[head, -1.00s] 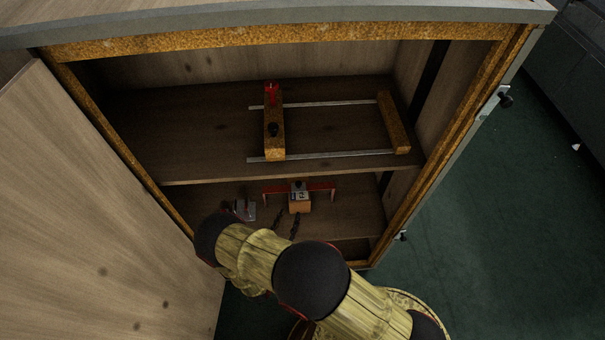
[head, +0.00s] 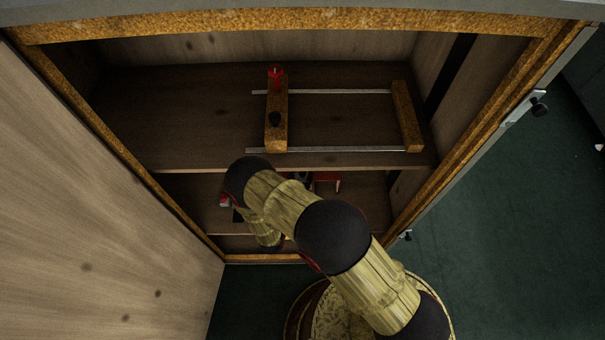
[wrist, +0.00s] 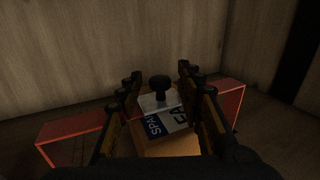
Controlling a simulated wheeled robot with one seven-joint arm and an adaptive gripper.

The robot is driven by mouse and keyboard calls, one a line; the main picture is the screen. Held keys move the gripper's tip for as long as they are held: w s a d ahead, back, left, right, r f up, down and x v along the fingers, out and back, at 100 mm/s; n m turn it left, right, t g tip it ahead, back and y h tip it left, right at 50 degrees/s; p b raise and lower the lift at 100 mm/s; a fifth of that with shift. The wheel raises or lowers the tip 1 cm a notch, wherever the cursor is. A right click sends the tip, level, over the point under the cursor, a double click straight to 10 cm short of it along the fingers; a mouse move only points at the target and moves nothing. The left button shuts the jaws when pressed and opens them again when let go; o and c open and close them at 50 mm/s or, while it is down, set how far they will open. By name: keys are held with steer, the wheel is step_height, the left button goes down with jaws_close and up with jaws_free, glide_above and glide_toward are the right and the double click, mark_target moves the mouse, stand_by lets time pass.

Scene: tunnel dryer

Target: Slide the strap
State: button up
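In the wrist view, an orange-brown block (wrist: 172,146) carries a blue and white printed label (wrist: 170,121), a pale plate (wrist: 157,101) and a black knob (wrist: 159,84). A red, see-through strap-like bracket (wrist: 72,145) extends to both sides of the block; I cannot tell for certain whether it is the strap. My gripper (wrist: 160,72) is open, its black fingers on either side of the block and knob. I cannot tell whether they touch. In the head view my arm hides the block and gripper; only part of the red bracket (head: 330,178) shows.
A second bar (head: 407,115) stands right. The open door (head: 90,200) is left; the cabinet's side frame is right.

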steer(key=shift+w+d, duration=0.25)
steer(key=shift+w, duration=0.35)
steer(key=c, duration=0.3)
jaws_close()
